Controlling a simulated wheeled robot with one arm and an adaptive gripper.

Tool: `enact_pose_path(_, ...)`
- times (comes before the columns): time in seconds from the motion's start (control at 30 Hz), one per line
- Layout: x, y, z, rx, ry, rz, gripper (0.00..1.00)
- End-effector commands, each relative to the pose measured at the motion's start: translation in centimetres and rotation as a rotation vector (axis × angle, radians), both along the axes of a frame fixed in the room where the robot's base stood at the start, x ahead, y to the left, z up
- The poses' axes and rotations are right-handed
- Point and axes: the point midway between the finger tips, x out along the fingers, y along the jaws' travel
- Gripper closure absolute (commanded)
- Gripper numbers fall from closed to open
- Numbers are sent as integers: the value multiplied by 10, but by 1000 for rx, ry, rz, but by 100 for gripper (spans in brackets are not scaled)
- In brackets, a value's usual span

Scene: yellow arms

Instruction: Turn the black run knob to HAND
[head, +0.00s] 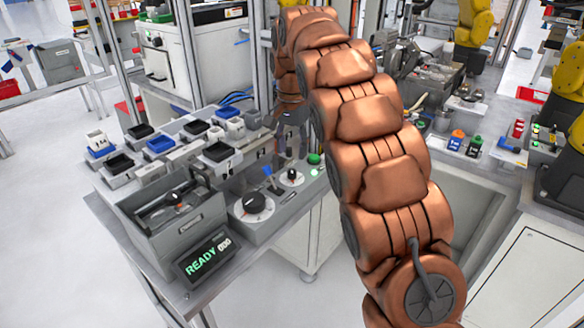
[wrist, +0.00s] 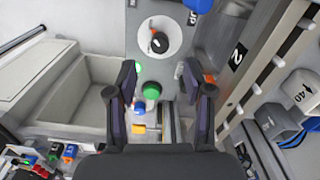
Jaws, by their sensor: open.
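In the wrist view a black knob (wrist: 159,43) with an orange-red mark sits on a round white dial plate (wrist: 146,52) on a grey panel. In the head view a small black knob (head: 292,175) on a white plate stands beside a green button (head: 314,159). A larger black knob (head: 254,202) on a white dial is to its front left. The HAND lettering is too small to read. My gripper (wrist: 160,76) is open and empty, its fingers either side of the green button (wrist: 152,91) in the picture, with the knob beyond their tips. In the head view it is small and dark (head: 290,128).
A grey bin (head: 180,212) and a READY display (head: 207,256) stand at the bench's front left. Trays with black and blue blocks (head: 160,144) lie behind. In the wrist view a numbered rail (wrist: 245,55) runs close to the right finger, and a grey bin (wrist: 70,95) is left.

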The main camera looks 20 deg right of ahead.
Motion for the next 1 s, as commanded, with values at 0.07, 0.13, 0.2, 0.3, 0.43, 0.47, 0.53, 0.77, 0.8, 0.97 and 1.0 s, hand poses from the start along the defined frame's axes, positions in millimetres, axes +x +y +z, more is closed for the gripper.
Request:
enact_pose_path(0.07,-1,0,-8,0,4,-2,49)
enact_pose_path(0.13,-1,-1,-14,0,1,-2,49)
enact_pose_path(0.2,-1,0,-22,1,4,-1,49)
enact_pose_path(0.3,-1,-1,-34,1,2,-1,49)
enact_pose_path(0.43,-1,-1,-47,0,3,0,49)
enact_pose_path(0.47,-1,-1,-49,0,1,0,49)
enact_pose_path(0.53,-1,-1,-55,0,0,0,49)
enact_pose_path(0.77,-1,0,-65,0,1,-1,49)
enact_pose_path(0.8,-1,0,-65,0,1,0,49)
enact_pose_path(0.97,-1,0,-66,0,0,0,49)
enact_pose_path(1.0,-1,0,-66,0,0,0,49)
